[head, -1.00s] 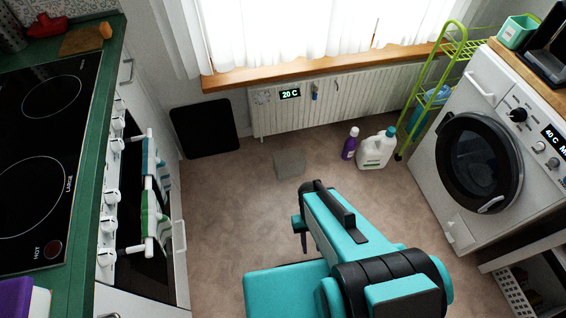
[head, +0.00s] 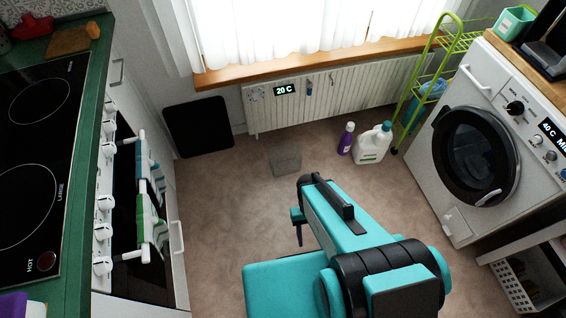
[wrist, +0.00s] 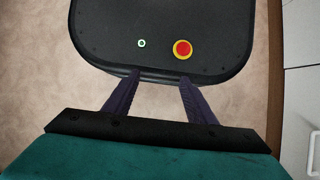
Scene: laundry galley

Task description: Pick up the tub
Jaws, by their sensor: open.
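A small grey, see-through tub (head: 285,158) stands on the floor in front of the radiator, in the middle of the head view. A mint-green container (head: 512,22) stands on the wooden top over the washing machine at the upper right; I cannot tell which of the two is meant. My gripper (wrist: 158,80) is open and empty in the wrist view, pointing at my own dark base. In the head view its fingers are mostly hidden by my arm, well nearer to me than the grey tub. Neither container shows in the wrist view.
A purple bottle (head: 346,138) and a white jug (head: 372,143) stand right of the grey tub. A green trolley (head: 409,105) and washing machine (head: 477,150) line the right side. The oven and hob (head: 35,170) line the left. The floor between is clear.

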